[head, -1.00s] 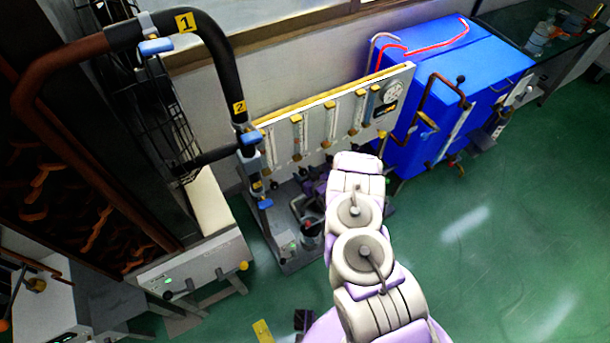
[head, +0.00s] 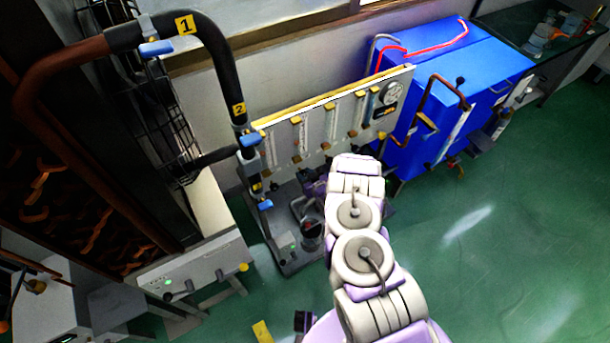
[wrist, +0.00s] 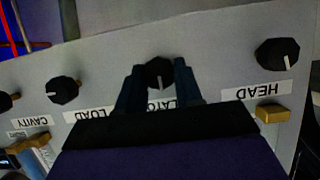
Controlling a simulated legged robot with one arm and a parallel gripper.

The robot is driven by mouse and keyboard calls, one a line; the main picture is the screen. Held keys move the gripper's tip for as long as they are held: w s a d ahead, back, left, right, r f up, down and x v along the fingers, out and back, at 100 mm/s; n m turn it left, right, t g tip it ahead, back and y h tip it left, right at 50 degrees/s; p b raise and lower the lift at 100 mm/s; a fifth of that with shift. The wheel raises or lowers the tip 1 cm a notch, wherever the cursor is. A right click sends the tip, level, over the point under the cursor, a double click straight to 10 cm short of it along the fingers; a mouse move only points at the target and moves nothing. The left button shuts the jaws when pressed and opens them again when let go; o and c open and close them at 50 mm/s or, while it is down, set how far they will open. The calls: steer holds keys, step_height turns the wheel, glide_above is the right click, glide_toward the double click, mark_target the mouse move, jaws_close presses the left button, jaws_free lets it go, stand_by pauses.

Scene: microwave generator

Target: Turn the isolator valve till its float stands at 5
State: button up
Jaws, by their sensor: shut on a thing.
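In the wrist view the panel is upside down. The isolator valve (wrist: 159,72) is a black knob with a pale pointer mark, above a label (wrist: 180,103) partly hidden by my gripper. My gripper (wrist: 158,78) is shut on this knob, one dark finger on each side. In the head view the white flowmeter panel (head: 285,135) stands behind my arm, with several upright tubes and brass fittings. The floats are too small to read there, and the wrist view does not show them. My arm hides my gripper in the head view.
In the wrist view the HEAD knob (wrist: 277,54) is at right and the LOAD knob (wrist: 62,91) at left, both close by. In the head view a blue cabinet (head: 440,90) stands right of the panel and a black hose (head: 215,60) left. Green floor (head: 500,220) is open at right.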

steer(key=shift+s+p, duration=0.1)
steer(key=shift+p, duration=0.55)
steer(key=shift+f, duration=0.1)
steer(key=o, duration=1)
steer(key=shift+o, duration=0.2)
steer(key=shift+s+d+r, duration=0.35)
steer(key=shift+r, duration=0.05)
steer(key=p+v, duration=0.5)
steer(key=v, duration=1.1)
steer(key=shift+s+f, duration=0.15)
